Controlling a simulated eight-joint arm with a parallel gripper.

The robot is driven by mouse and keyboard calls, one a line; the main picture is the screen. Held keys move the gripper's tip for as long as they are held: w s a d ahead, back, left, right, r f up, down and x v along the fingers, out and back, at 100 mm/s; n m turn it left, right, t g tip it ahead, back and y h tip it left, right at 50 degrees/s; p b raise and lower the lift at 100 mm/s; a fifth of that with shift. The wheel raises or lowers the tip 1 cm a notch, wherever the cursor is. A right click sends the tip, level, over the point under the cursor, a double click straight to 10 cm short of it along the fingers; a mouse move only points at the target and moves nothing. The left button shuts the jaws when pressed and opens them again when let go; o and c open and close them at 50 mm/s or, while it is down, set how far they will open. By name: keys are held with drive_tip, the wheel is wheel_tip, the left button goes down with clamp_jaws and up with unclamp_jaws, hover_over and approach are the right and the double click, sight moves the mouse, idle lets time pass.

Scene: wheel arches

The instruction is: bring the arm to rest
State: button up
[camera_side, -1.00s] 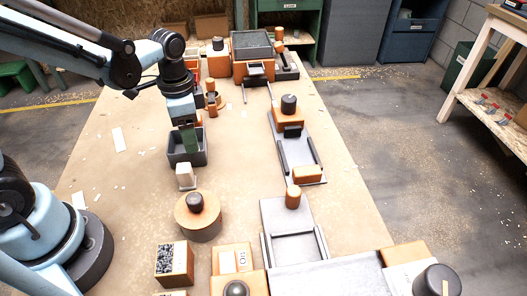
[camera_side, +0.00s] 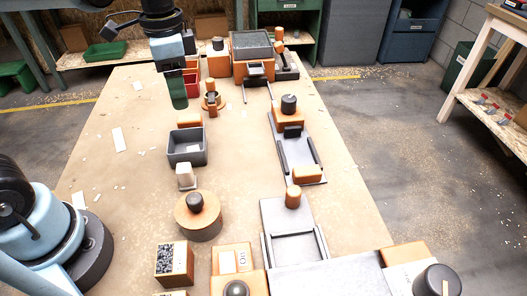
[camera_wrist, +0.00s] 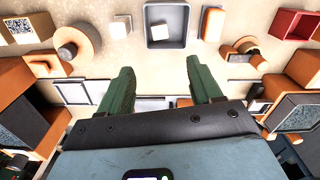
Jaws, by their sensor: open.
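My gripper (camera_side: 179,104) hangs with its green fingers pointing down, high above the table (camera_side: 120,175), behind and above the grey open box (camera_side: 188,159) in the side view. In the wrist view my gripper (camera_wrist: 164,75) has its two green fingers well apart with nothing between them. In the side view one finger hides the other. The grey box also shows in the wrist view (camera_wrist: 150,12), beyond the fingertips, with a pale block (camera_wrist: 160,31) inside it.
A pale tapered block (camera_side: 186,176) and a round wooden piece with a dark knob (camera_side: 197,218) stand in front of the box. A red bin (camera_side: 192,84) is close behind my gripper. Grey rail fixtures (camera_side: 297,160) line the right. The table's left part is mostly clear.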

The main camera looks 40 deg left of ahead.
drive_tip(key=shift+r, duration=0.3)
drive_tip(key=s+f+n+t, duration=0.1)
drive_tip(key=n+t, duration=0.1)
drive_tip(key=s+f+n+t, duration=0.1)
drive_tip(key=n+t, duration=0.1)
drive_tip(key=f+n+t, duration=0.1)
drive_tip(key=n+t, duration=0.2)
drive_tip(key=shift+s+a+f, duration=0.2)
drive_tip(key=shift+s+f, duration=0.2)
